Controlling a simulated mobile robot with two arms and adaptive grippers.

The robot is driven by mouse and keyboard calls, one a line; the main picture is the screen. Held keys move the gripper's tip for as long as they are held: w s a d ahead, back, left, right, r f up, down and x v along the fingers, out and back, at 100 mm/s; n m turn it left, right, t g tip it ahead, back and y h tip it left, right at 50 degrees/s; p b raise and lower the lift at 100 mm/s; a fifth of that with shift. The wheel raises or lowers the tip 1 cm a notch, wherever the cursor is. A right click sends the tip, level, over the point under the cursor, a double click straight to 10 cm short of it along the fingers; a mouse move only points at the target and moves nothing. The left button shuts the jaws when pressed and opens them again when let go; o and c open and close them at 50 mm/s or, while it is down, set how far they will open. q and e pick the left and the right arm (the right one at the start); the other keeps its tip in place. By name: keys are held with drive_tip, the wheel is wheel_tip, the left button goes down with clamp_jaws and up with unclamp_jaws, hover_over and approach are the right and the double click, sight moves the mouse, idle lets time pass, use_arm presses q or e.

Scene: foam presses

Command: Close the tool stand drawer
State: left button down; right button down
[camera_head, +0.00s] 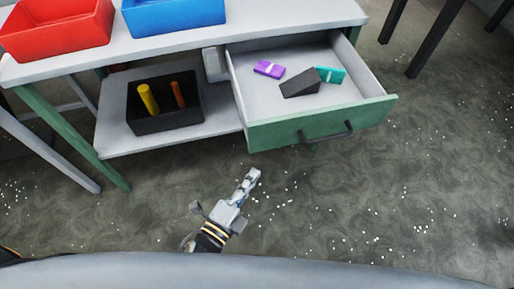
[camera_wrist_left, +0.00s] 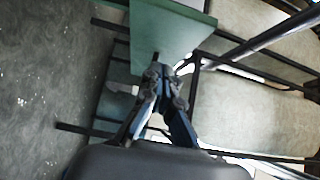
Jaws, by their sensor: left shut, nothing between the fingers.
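The tool stand drawer (camera_head: 367,85) is pulled out at the right end of the stand in the head view. It has a green front (camera_head: 290,132) with a dark bar handle (camera_head: 326,134). Inside lie a purple item (camera_head: 269,69), a dark wedge-shaped block (camera_head: 303,82) and a teal item (camera_head: 331,75). My left gripper (camera_head: 254,173) is shut and empty, below and left of the handle in the picture, apart from the drawer front. In the left wrist view my shut fingers (camera_wrist_left: 162,72) point toward a green panel (camera_wrist_left: 170,32). My right gripper is not in view.
A red bin (camera_head: 55,37) and a blue bin (camera_head: 172,17) stand on the white top. A black box (camera_head: 150,124) with yellow and orange cylinders sits on the lower shelf (camera_head: 215,133). Dark legs (camera_head: 435,40) stand at the upper right. The speckled floor before the drawer is clear.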

sight(265, 140)
use_arm(q)
drive_tip(key=w, duration=0.3)
drive_tip(key=w+d+p, duration=0.1)
drive_tip(key=w, duration=0.3)
drive_tip(key=shift+w+d, duration=0.1)
drive_tip(key=shift+d, duration=0.1)
drive_tip(key=shift+w+a, duration=0.2)
drive_tip(key=shift+w, duration=0.3)
